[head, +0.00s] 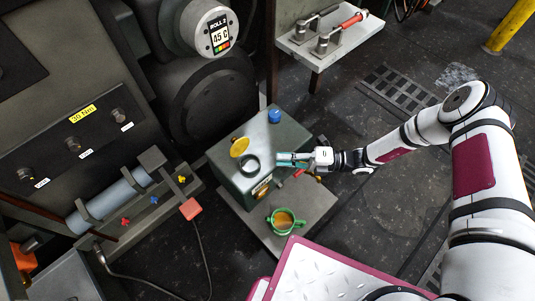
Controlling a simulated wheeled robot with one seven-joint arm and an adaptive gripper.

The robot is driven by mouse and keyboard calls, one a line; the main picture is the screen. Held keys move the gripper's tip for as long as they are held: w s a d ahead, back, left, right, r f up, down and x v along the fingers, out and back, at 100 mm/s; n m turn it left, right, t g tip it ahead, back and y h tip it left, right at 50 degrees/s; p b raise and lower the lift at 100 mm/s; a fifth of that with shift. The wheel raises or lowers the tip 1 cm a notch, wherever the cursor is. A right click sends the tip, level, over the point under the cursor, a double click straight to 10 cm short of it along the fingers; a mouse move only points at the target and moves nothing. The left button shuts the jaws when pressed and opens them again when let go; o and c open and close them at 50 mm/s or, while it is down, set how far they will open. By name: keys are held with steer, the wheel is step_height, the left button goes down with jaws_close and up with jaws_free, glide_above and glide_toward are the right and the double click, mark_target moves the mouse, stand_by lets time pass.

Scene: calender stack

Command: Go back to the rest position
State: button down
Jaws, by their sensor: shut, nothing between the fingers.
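My gripper (292,159) is at the end of my outstretched white arm, which comes in from the right of the head view. It is shut with nothing between its fingers. Its fingertips are over the right part of the top of a grey-green box (228,160). I cannot tell whether they touch the box.
On the box are a blue cap (274,116) and a yellow disc (239,147). A green cup (284,221) with brownish contents stands on the plate (310,222) in front. A shelf (300,42) with clamps is behind. Open floor lies right.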

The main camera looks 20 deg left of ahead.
steer(key=shift+v, duration=0.9)
steer(key=s+d+r+n+h, duration=0.1)
steer(key=d+r+n+h, duration=0.2)
steer(key=d+r+n, duration=0.5)
steer(key=s+d+r+n+h, duration=0.1)
steer(key=r+n+h, duration=0.3)
steer(key=r, duration=0.8)
steer(key=s+d+r+n+h, duration=0.1)
steer(key=d+r+n+h, duration=0.2)
steer(key=d+r+n, duration=0.5)
steer(key=s+d+r+n+t+h, duration=0.35)
steer(key=s+d+r+n, duration=0.2)
steer(key=s, duration=0.45)
steer(key=s+d+r+n+t+h, duration=0.3)
steer(key=s+d+r+n+t, duration=0.15)
steer(key=s+d+r, duration=0.4)
step_height(320, 180, up, 27)
steer(key=s+n+t+p, duration=0.1)
steer(key=s+t+p, duration=0.1)
steer(key=p, duration=2.5)
steer(key=shift+a+t, duration=0.2)
steer(key=shift+t, duration=0.5)
